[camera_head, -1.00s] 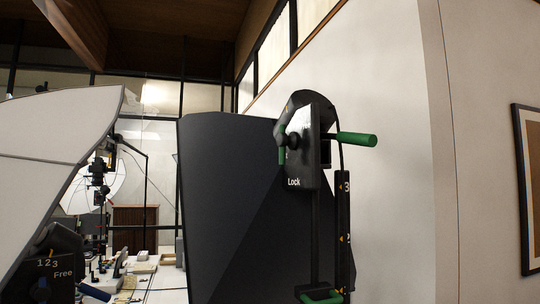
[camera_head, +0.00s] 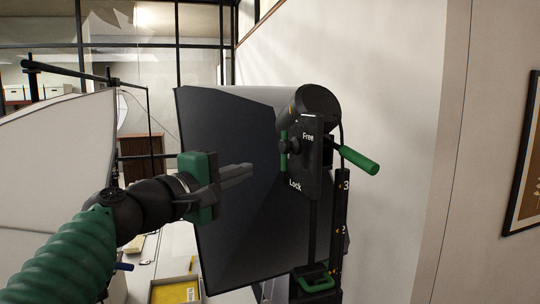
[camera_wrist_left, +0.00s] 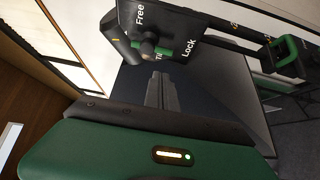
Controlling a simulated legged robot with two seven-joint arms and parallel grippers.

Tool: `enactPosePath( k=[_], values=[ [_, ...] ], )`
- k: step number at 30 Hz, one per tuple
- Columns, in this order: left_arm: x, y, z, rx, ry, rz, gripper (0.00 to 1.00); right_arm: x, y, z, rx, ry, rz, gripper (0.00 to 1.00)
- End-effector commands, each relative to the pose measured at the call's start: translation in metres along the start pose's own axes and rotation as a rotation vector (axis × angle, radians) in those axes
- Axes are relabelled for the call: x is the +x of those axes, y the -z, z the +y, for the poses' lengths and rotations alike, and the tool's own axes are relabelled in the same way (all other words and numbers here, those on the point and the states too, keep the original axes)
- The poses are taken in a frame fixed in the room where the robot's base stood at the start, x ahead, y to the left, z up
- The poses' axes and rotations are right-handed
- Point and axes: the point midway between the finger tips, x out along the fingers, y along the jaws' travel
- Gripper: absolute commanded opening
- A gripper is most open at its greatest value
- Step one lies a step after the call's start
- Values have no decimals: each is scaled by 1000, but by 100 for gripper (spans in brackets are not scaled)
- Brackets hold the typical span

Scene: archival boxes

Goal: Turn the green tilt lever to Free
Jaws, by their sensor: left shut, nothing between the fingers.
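The green tilt lever (camera_head: 284,147) is a short bar by a dark knob on a black plate (camera_head: 311,165). The plate is marked Free at the top and Lock at the bottom. In the head view the lever stands roughly upright at the plate's left edge. In the left wrist view, the green lever (camera_wrist_left: 190,47) is partly hidden by the knob. My left gripper (camera_head: 251,170) is shut and empty, left of and slightly below the lever, apart from it. Its fingers (camera_wrist_left: 159,78) point toward the plate in the wrist view. My right gripper is not in view.
A separate green handle (camera_head: 360,160) sticks out right of the plate. A large dark lamp hood (camera_head: 235,225) stands behind my gripper. A numbered post (camera_head: 340,215) and a lower green handle (camera_head: 315,283) are below. A white softbox (camera_head: 60,135) stands left.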

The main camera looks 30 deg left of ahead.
Motion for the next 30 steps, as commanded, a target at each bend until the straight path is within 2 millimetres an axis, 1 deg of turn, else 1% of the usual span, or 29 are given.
enactPosePath(
  k=[5,8,11,18,21,25,30],
  values=[
    [1,0,-2,1,3,0,0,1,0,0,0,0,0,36],
    [5,0,-2,1,5,-1,0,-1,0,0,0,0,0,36],
    [17,-1,0,2,6,-1,0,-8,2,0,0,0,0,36],
    [65,-1,0,2,8,-2,0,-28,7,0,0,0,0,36],
    [83,-1,-1,2,9,-2,0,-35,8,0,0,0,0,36],
    [97,0,-2,2,6,-1,0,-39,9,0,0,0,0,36],
    [100,0,-3,4,4,0,0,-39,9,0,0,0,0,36]
  ],
)
